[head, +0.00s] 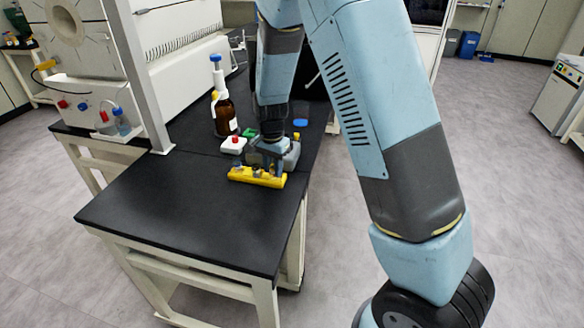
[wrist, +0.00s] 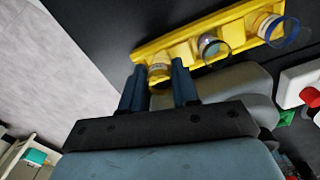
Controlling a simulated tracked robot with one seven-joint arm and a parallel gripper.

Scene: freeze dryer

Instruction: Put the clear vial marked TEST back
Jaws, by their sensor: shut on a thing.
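A yellow rack (head: 243,178) lies near the middle of the black bench, and it also shows in the wrist view (wrist: 180,32). My gripper (head: 272,170) points down over the rack's right end. In the wrist view my gripper (wrist: 157,80) has its two blue fingers on either side of a small vial (wrist: 159,72) and is shut on it. This vial is at or in the rack's left end there; I cannot tell how deep it sits. Two other vials, a middle one (wrist: 210,47) and an end one (wrist: 272,27), stand in the rack. I cannot read TEST on any label.
A grey block-like object (head: 291,157) is right behind my gripper. A white item with a red top (head: 234,144) and a brown bottle with a blue cap (head: 223,115) stand behind the rack. The bench front (head: 180,220) is clear.

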